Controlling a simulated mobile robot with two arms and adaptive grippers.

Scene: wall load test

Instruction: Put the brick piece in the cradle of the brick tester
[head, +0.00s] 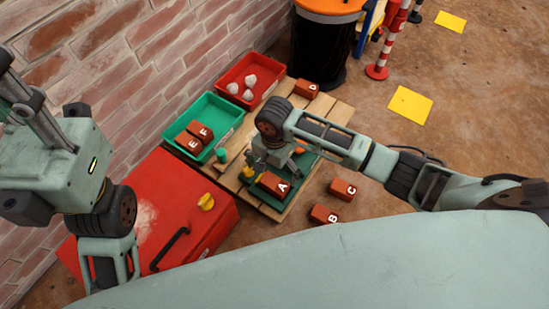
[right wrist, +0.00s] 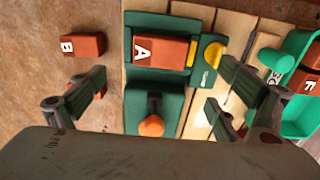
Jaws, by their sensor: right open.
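The green brick tester (head: 300,176) stands on the wooden pallet, with an orange knob (right wrist: 151,126) and a yellow part (right wrist: 213,54). A red brick piece marked A (head: 272,184) lies letter up in its green cradle; it also shows in the right wrist view (right wrist: 160,50), with green walls around it and a yellow strip at one side. My right gripper (right wrist: 162,68) is open and empty above the tester, its fingers spread to either side of brick A, apart from it. In the head view the right gripper (head: 272,160) partly hides the tester.
Bricks B (head: 324,213) and C (head: 343,189) lie on the floor beside the pallet (head: 330,122); brick D (head: 306,88) is at its far end. A green tray (head: 172,130) holds E and F. A red tray (head: 262,62) holds pale lumps. A red box (head: 150,200) stands nearer.

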